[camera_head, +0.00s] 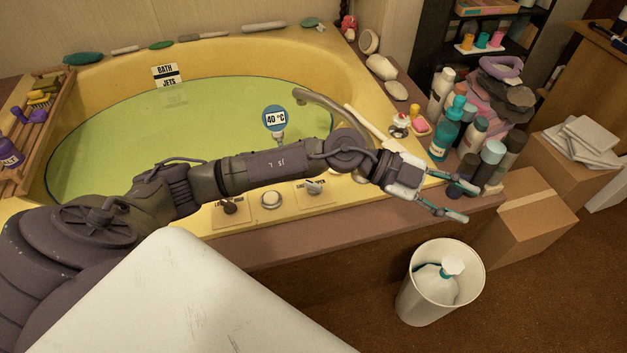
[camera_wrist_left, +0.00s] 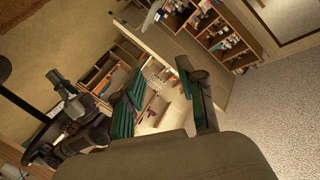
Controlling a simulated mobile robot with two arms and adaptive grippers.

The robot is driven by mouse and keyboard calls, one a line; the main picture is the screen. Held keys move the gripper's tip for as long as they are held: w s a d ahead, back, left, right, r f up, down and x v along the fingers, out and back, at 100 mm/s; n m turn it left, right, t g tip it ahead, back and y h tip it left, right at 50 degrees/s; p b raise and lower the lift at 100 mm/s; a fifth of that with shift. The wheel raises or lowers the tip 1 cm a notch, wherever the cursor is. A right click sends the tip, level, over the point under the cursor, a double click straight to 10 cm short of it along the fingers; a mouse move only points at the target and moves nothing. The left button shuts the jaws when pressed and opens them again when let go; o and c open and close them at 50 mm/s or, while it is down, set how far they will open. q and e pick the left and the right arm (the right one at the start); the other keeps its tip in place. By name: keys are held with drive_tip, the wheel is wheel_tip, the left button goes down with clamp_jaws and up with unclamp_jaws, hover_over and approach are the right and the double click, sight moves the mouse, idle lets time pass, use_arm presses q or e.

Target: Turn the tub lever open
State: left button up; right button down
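The yellow corner tub (camera_head: 225,58) holds green water. On its front ledge are a small lever on a plate (camera_head: 314,187), a round pale button (camera_head: 271,199) and a dark knob (camera_head: 229,207). I cannot tell which control is the tub lever. My left arm reaches across the tub front. My left gripper (camera_head: 463,202) is open and empty, right of these controls and past the tub's front right corner. Its two fingers, apart, also show in the left wrist view (camera_wrist_left: 164,98). Dark arm parts with a teal piece at that view's left may be my right arm; its gripper state is unclear.
A curved spout (camera_head: 325,100) and a 40 °C gauge (camera_head: 275,119) stand behind my forearm. Several bottles (camera_head: 440,138) crowd the right ledge near my gripper. A white bin (camera_head: 410,298) and cardboard boxes (camera_head: 530,215) stand on the floor at right.

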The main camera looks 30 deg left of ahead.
use_arm(q)
drive_tip(key=w+a+f+g+y, duration=0.2)
drive_tip(key=a+f+y, duration=0.5)
drive_tip(key=a, duration=0.3)
drive_tip(key=n+g+y+b, duration=0.1)
drive_tip(key=n+y+b, duration=0.1)
drive_tip(key=n+y, duration=0.55)
hover_over(313, 183)
drive_tip(key=shift+m+y, duration=0.55)
drive_tip(key=shift+m, duration=0.4)
wheel_tip(313, 183, down, 10)
drive_tip(key=shift+r, duration=0.25)
wheel_tip(313, 183, down, 4)
drive_tip(key=shift+f+b, duration=0.1)
drive_tip(key=shift+b, duration=0.45)
drive_tip(key=shift+f, duration=0.25)
use_arm(e)
drive_tip(key=w+a+t, duration=0.2)
drive_tip(key=w+t, duration=0.1)
drive_tip(key=w, duration=0.3)
drive_tip(key=shift+f+y, duration=0.15)
drive_tip(key=shift+y, duration=0.25)
use_arm(q)
drive_tip(key=shift+c, duration=0.2)
clamp_jaws()
